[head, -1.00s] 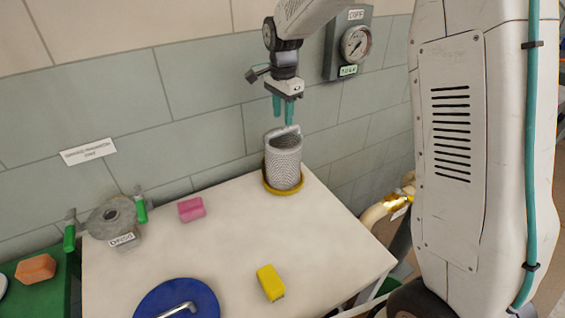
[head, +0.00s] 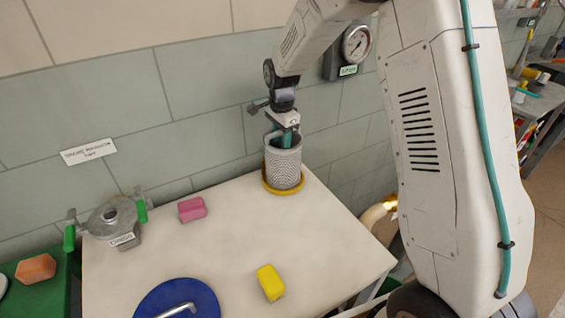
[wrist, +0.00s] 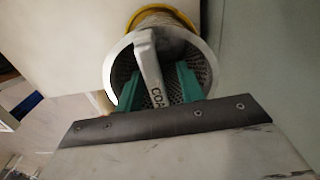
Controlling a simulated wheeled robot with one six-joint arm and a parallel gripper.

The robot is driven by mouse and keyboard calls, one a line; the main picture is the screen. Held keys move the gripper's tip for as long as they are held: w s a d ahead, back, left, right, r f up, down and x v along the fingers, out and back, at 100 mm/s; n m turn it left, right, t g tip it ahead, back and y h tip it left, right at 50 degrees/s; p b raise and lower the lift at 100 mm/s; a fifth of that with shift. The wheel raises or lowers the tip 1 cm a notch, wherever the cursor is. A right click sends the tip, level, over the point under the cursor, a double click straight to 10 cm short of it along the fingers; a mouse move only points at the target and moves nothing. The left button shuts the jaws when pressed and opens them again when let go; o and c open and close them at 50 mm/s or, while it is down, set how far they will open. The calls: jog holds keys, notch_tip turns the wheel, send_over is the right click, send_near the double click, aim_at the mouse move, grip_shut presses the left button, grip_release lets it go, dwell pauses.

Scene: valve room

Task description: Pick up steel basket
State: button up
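The steel basket (head: 283,167) is a grey mesh cylinder with a flat handle across its top. It stands upright in a yellow ring (head: 268,186) at the back right of the white table. My gripper (head: 286,140) is pointing down into the basket's mouth. In the wrist view the teal fingers of my gripper (wrist: 158,85) lie on either side of the labelled handle (wrist: 149,68), inside the rim of the basket (wrist: 118,52). The fingers look open, with small gaps beside the handle. The basket's bottom is hidden.
A pink block (head: 192,209), a yellow block (head: 270,283) and a blue plate (head: 150,303) with a metal hook-shaped piece lie on the table (head: 240,235). A grey valve-like fitting (head: 112,217) is at the left. A gauge (head: 355,44) hangs on the wall close behind my arm.

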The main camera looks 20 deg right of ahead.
grip_shut()
dwell(1.4)
